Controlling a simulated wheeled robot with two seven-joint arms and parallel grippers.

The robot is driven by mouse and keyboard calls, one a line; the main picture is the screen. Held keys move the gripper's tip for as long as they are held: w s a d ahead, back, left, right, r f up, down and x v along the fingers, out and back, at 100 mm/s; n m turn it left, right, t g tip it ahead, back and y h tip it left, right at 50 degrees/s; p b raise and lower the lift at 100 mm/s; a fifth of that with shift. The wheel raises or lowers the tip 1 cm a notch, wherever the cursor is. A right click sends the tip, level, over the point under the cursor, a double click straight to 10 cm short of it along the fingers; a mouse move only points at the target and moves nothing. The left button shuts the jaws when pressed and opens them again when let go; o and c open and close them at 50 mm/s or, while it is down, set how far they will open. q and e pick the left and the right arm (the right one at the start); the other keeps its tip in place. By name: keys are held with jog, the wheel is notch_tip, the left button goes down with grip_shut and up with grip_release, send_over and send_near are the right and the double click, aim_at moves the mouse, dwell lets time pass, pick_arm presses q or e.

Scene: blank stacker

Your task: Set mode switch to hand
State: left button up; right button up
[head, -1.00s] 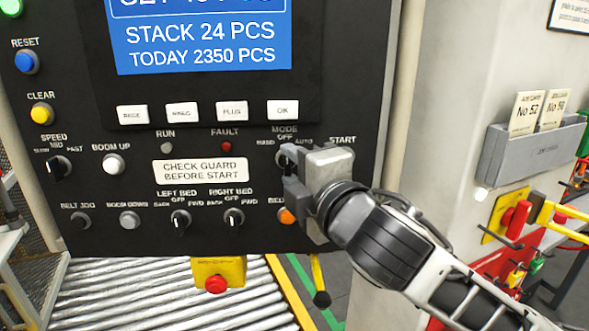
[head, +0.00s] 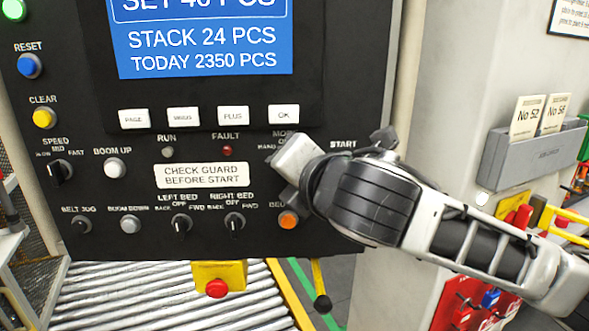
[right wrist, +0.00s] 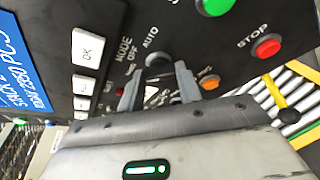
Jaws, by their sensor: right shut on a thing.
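The mode switch (right wrist: 158,70) is a dark round knob under the labels MODE, OFF and AUTO in the right wrist view. My right gripper (right wrist: 158,85) has one finger on each side of it and is shut on it. In the head view my right gripper (head: 287,160) is at the panel, rolled over at a slant, and its body hides the switch and part of its labels. The pointer position of the switch cannot be made out. My left gripper is not in view.
The black control panel (head: 120,185) carries other knobs and buttons close by, including an orange button (head: 288,220) just below my gripper and the OK key (head: 283,114) above. A red stop button (right wrist: 267,45) shows in the wrist view. A roller conveyor (head: 150,295) lies below.

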dwell(0.6)
jog(key=o, duration=1)
